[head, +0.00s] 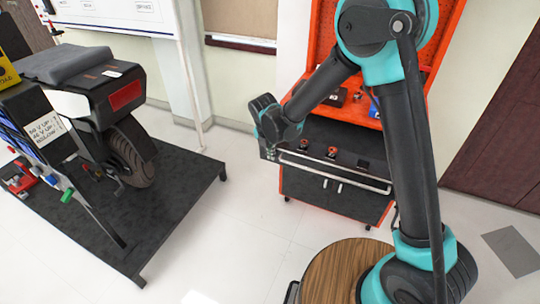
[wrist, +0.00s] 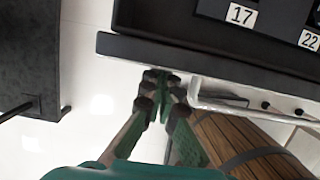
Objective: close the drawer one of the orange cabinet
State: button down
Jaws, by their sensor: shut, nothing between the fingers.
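The orange cabinet (head: 457,50) stands at the back right in the head view, with dark fronts and an orange frame. A dark drawer front with a long silver handle (head: 345,179) runs across it below the worktop. In the wrist view the dark front (wrist: 140,47) crosses the top, with its handle (wrist: 255,112) at the right. In the head view my gripper (head: 270,152) is at the front's left end; contact is unclear.
Labels 17 (wrist: 240,15) and 22 (wrist: 309,40) show behind the front. Small red and black items (head: 331,152) sit above the handle. A motorcycle (head: 110,100) stands on a dark platform (head: 150,205) at the left. White floor (head: 240,225) is clear between platform and cabinet.

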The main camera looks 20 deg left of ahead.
jog(key=shift+w, duration=0.1)
jog(key=w, duration=0.9)
jog(key=w+d, duration=0.1)
jog(key=w, duration=0.8)
jog(key=w+d, duration=0.1)
jog(key=w, duration=0.9)
jog(key=shift+d, duration=0.15)
jog(key=shift+w, duration=0.15)
